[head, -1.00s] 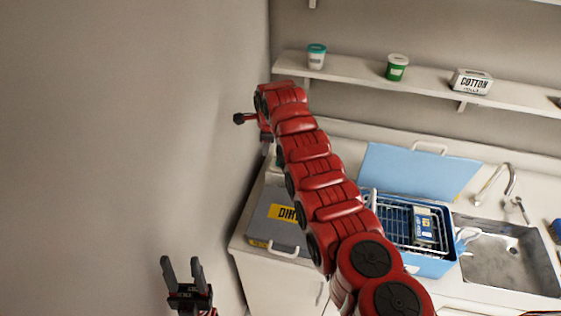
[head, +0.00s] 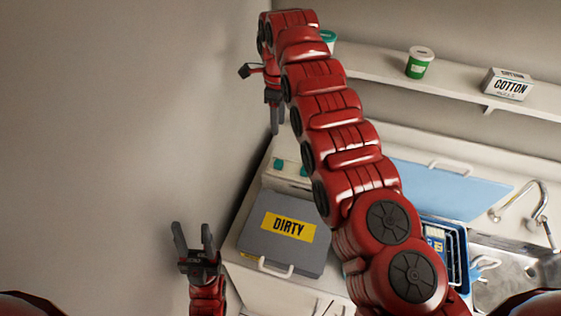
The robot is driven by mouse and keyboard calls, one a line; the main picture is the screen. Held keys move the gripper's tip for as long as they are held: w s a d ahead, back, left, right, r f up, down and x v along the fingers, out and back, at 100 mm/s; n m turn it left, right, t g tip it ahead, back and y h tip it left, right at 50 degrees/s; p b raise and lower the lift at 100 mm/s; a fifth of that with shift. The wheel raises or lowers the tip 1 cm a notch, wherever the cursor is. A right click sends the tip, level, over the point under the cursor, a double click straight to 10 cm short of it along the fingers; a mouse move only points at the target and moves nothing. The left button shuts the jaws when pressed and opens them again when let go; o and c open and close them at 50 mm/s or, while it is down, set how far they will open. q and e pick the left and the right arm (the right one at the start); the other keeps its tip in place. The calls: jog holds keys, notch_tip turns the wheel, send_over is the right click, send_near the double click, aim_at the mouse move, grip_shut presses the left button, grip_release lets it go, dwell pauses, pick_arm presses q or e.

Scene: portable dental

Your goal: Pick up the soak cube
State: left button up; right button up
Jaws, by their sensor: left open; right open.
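I cannot make out a soak cube for certain. A blue tub (head: 463,262) on the counter, partly hidden by my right arm, holds a wire basket with a blue and yellow item (head: 436,240) in it. My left gripper (head: 192,237) is at the lower left, open and empty, its fingers pointing up in front of the wall. My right gripper (head: 276,122) is at the far end of the red arm, above the back left of the counter. It points down and is seen edge-on, with nothing visible in it.
A grey DIRTY box (head: 255,240) sits at the counter's left end, with a pale unit with teal parts (head: 283,166) behind it. A sink (head: 500,285) and faucet (head: 540,205) are at right. A shelf (head: 450,83) holds a green cup (head: 419,63) and COTTON box (head: 507,84).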

jog(key=b, duration=0.9)
send_over(279, 162)
notch_tip(279, 162, down, 10)
jog(key=shift+f, duration=0.1)
jog(key=shift+p, duration=0.5)
jog(key=shift+a+f, duration=0.1)
jog(key=shift+f, duration=0.35)
jog(key=shift+f+p, duration=0.4)
jog(key=shift+p, duration=0.15)
notch_tip(279, 162, down, 4)
jog(key=shift+r+p, duration=0.1)
jog(key=shift+p, duration=1)
jog(key=shift+f, duration=0.35)
grip_shut()
